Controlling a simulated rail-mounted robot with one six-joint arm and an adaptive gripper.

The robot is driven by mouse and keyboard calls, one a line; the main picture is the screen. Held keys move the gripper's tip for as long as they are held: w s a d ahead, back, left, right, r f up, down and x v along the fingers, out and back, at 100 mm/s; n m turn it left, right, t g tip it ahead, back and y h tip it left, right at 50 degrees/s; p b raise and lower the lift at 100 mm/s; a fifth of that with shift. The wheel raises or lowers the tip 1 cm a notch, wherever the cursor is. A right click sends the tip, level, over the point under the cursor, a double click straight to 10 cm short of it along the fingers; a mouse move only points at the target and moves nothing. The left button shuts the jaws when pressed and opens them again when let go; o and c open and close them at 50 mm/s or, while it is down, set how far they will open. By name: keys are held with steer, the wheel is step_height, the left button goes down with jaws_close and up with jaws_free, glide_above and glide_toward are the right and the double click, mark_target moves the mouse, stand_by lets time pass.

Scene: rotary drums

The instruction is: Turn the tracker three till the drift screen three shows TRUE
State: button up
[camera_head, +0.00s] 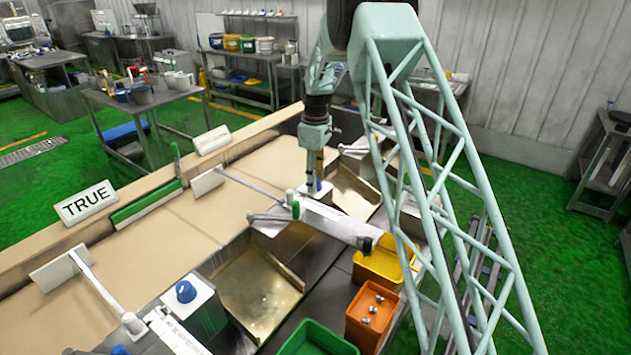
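My gripper (316,172) points down at a blue knob (318,187) on a white box by the far part of the belt. It is at or just above the knob; contact and finger opening are too small to tell. A second blue knob (186,291) sits on a white box (200,312) nearer the camera, with no gripper at it. A white screen (87,203) on the belt's far rail reads TRUE. A second white screen (212,140) further along shows no readable text. I see no numbers that tell which knob or screen is three.
A tan belt (180,225) runs diagonally, with white paddle arms (93,285) reaching over it. Metal chutes (258,290) lie beside it. A yellow bin (384,262), an orange bin (371,312) and a green bin (316,340) stand in front. Green floor lies open at right.

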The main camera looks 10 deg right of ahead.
steer(key=c, duration=0.8)
steer(key=shift+c, duration=0.2)
steer(key=shift+m, duration=0.5)
steer(key=shift+c, duration=0.2)
steer(key=m, duration=0.4)
steer(key=shift+m, duration=0.4)
steer(key=m, duration=0.5)
steer(key=shift+m, duration=0.4)
steer(key=o, duration=0.9)
